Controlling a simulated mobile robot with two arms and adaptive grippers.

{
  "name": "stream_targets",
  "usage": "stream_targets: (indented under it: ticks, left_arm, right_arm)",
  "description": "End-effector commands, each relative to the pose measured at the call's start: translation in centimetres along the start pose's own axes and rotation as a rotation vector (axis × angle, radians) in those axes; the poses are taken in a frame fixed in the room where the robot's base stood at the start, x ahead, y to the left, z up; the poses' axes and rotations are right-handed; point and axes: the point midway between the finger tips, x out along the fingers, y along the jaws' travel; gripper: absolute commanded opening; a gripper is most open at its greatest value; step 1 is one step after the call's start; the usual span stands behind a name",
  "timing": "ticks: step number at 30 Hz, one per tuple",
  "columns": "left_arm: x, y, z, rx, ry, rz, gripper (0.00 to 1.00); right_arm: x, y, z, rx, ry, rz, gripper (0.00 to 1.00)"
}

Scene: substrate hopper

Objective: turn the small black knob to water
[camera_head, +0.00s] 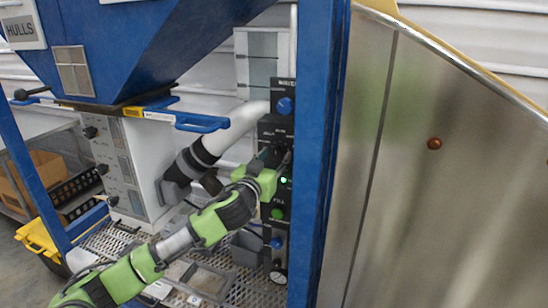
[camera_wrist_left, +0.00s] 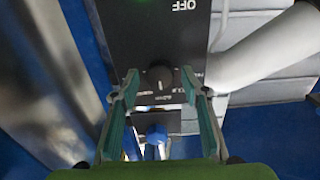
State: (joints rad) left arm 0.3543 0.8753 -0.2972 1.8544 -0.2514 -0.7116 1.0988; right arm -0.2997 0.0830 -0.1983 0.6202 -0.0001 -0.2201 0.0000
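The small black knob (camera_wrist_left: 160,74) sits on a black control panel in the left wrist view, with small unreadable white lettering by it. My left gripper (camera_wrist_left: 160,84) is open, its two green fingers to either side of the knob. I cannot tell whether the fingertips touch it. In the head view my left gripper (camera_head: 275,160) is up against the black panel column (camera_head: 275,131) and hides the knob there. My right gripper is in neither view.
A blue knob (camera_head: 285,105) is higher on the column, with a lit green light (camera_head: 284,180) and a green button (camera_head: 277,213) lower down. A blue post (camera_head: 313,150) stands close on the right. A white pipe (camera_head: 235,122) runs behind my arm.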

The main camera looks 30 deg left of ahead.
Motion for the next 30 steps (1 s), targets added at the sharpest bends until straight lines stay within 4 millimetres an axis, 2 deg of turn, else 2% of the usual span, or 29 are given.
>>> stream_targets:
  ticks: [1, 3, 4, 17, 30]
  left_arm:
    - [-0.01, -0.01, 0.00, 0.000, 0.000, 0.000, 0.26]
    - [-0.01, -0.01, 0.00, 0.000, 0.000, 0.000, 0.08]
    - [-0.02, -0.01, 0.00, 0.000, 0.000, 0.000, 0.06]
    - [-0.02, -0.02, -0.04, 0.070, 0.000, -0.001, 0.06]
    - [-0.02, 0.00, -0.06, 0.397, -0.001, -0.001, 0.06]
  right_arm:
    - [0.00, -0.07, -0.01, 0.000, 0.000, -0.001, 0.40]
    - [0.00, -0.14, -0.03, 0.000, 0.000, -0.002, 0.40]
    - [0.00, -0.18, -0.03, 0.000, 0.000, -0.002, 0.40]
    - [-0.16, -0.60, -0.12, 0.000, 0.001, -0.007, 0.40]
    - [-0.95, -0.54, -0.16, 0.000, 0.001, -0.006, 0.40]
